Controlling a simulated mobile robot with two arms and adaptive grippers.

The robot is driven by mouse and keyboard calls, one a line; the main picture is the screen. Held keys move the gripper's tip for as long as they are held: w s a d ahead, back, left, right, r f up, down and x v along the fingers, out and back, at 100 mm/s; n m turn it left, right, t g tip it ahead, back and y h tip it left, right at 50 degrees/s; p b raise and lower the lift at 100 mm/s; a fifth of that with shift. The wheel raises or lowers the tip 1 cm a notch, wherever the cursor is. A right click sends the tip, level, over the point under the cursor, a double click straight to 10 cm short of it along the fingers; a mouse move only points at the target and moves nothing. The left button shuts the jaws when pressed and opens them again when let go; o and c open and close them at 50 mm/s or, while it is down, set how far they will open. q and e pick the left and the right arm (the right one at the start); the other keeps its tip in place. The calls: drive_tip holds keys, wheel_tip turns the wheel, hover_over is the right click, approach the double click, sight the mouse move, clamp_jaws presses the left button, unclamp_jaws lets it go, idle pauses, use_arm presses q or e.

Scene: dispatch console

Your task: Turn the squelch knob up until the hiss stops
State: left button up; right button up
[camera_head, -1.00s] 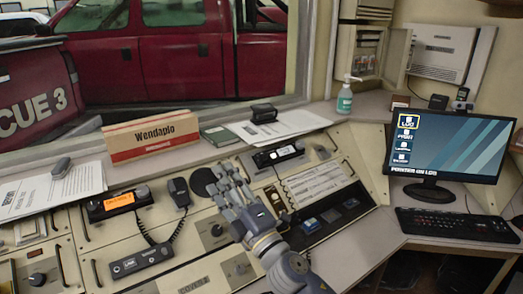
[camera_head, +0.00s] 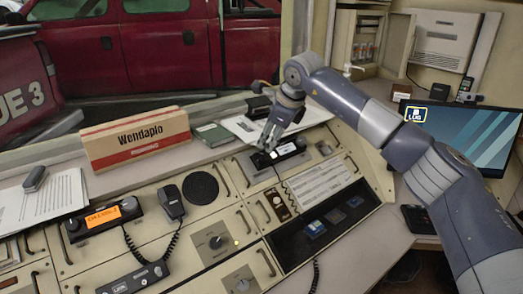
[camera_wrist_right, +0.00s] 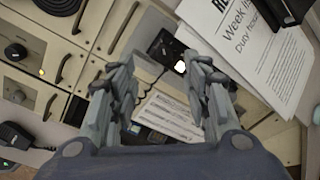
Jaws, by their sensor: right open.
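A round dark knob (camera_head: 216,242) sits on a beige console panel, with a small lit lamp to its right. Another knob (camera_head: 242,286) is on the panel below it. I cannot read which control is labelled squelch. My left gripper is out of view.
A radio with an orange display (camera_head: 113,214) and a corded hand microphone (camera_head: 170,202) are at the left. A name box (camera_head: 136,139) and papers (camera_head: 240,128) lie on the ledge behind. The monitor (camera_head: 480,135) is at the right, partly behind my right arm.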

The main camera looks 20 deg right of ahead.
sight(263, 154)
drive_tip(key=x, duration=0.3)
drive_tip(key=p+x, duration=0.1)
drive_tip(key=x, duration=0.3)
drive_tip(key=d+p+x, duration=0.1)
drive_tip(key=x, duration=0.2)
drive_tip(key=shift+w+f, duration=0.15)
drive_tip(key=shift+c, duration=0.5)
clamp_jaws()
